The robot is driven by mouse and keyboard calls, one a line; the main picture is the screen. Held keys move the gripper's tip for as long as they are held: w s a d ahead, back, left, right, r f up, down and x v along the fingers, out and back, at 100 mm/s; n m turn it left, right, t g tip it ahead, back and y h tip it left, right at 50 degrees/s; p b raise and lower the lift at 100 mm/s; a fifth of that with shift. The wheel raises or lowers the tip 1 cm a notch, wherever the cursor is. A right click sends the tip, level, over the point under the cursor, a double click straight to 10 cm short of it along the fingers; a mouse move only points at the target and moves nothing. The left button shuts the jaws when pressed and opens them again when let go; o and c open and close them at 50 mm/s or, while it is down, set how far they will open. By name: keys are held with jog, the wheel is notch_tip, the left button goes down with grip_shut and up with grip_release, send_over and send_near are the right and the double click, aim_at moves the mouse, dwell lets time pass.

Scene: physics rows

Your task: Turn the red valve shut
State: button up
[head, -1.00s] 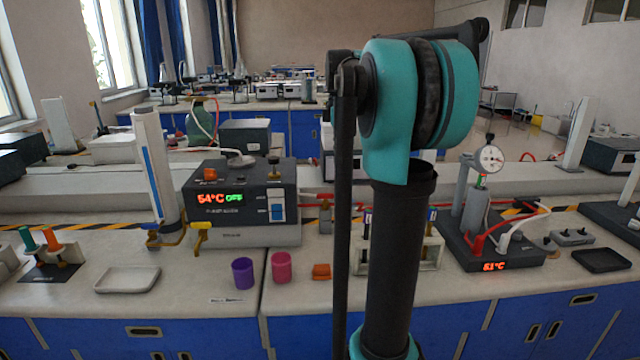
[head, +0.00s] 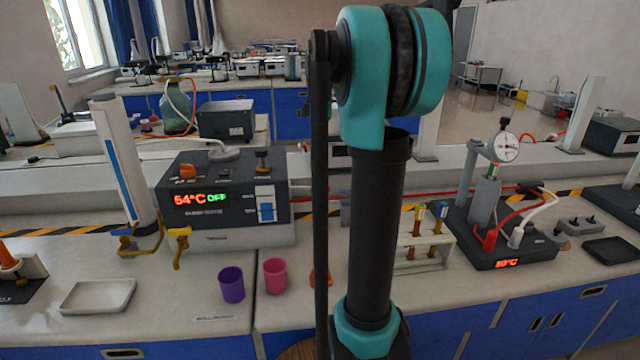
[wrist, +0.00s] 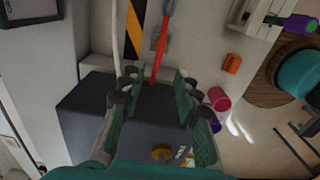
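In the wrist view a red, lever-like part (wrist: 157,64) runs from beside the dark heater box (wrist: 85,112) past a small grey block. It may be the red valve or part of a red hose; I cannot tell. In the head view the heater box (head: 222,210) reads 54°C and OFF, and a red line (head: 302,190) leaves its right side. My arm hides the stretch of bench just right of that. My gripper (wrist: 155,88) is open and empty, its fingers over the box side, with the red part beyond and between them. The head view does not show the gripper.
A purple cup (head: 232,285) and a pink cup (head: 275,276) stand in front of the box. An orange block (wrist: 232,63) lies nearby. A tube rack (head: 425,250) and a gauge stand (head: 485,205) are to the right. A white tray (head: 97,296) lies left.

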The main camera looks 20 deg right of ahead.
aim_at(320, 187)
notch_tip(320, 187, down, 11)
jog(key=shift+f, duration=0.1)
dwell(0.3)
grip_shut()
